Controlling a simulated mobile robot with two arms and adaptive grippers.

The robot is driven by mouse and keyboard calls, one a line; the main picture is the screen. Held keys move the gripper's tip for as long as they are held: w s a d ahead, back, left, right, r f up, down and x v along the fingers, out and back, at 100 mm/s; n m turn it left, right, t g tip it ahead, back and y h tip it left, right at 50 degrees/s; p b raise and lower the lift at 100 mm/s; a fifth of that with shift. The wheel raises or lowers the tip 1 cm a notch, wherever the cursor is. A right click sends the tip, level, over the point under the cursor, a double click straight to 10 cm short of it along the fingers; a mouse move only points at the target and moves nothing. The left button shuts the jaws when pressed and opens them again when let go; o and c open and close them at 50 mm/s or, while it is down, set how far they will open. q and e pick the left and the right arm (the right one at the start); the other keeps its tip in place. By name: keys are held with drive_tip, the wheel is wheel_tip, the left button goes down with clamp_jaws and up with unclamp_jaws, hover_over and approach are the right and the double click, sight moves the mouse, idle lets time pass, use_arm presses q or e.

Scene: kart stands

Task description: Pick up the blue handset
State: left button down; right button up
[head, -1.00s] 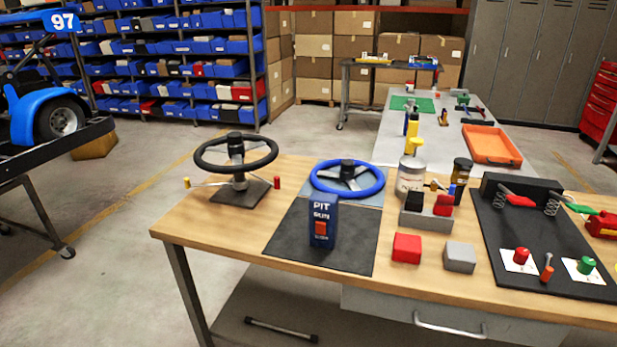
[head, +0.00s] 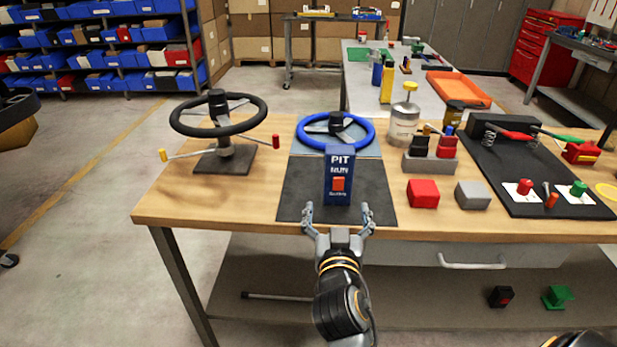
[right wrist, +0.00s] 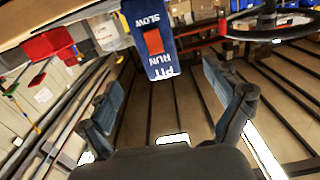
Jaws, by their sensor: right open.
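The blue handset (head: 339,165) stands upright on a dark mat (head: 300,190) near the front edge of the wooden table. It has white lettering and an orange-red switch. My right gripper (head: 337,212) is open and empty just in front of the handset, its two fingers pointing at it from the near side. In the right wrist view the handset (right wrist: 147,30) shows upside down beyond the spread fingers (right wrist: 160,85), apart from them. My left gripper is not in view.
A blue steering wheel (head: 362,130) lies behind the handset, and a black wheel on a stand (head: 218,155) is to the left. A red block (head: 423,193) and a grey block (head: 472,194) sit to the right, with a grey caddy (head: 430,163) behind them.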

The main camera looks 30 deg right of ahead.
sight(339, 173)
drive_tip(key=x, duration=0.2)
drive_tip(key=p+x, duration=0.1)
drive_tip(key=x, duration=0.2)
drive_tip(key=r+x, duration=0.1)
drive_tip(key=x, duration=0.1)
drive_tip(key=shift+d+r+p, duration=0.15)
drive_tip(key=shift+d+p, duration=0.15)
drive_tip(key=shift+d, duration=0.2)
drive_tip(key=shift+p+x, duration=0.4)
drive_tip(key=shift+x, duration=2.75)
drive_tip(key=shift+c, duration=0.5)
drive_tip(key=c, duration=1.4)
drive_tip(key=shift+o, duration=0.2)
drive_tip(key=shift+r, duration=0.1)
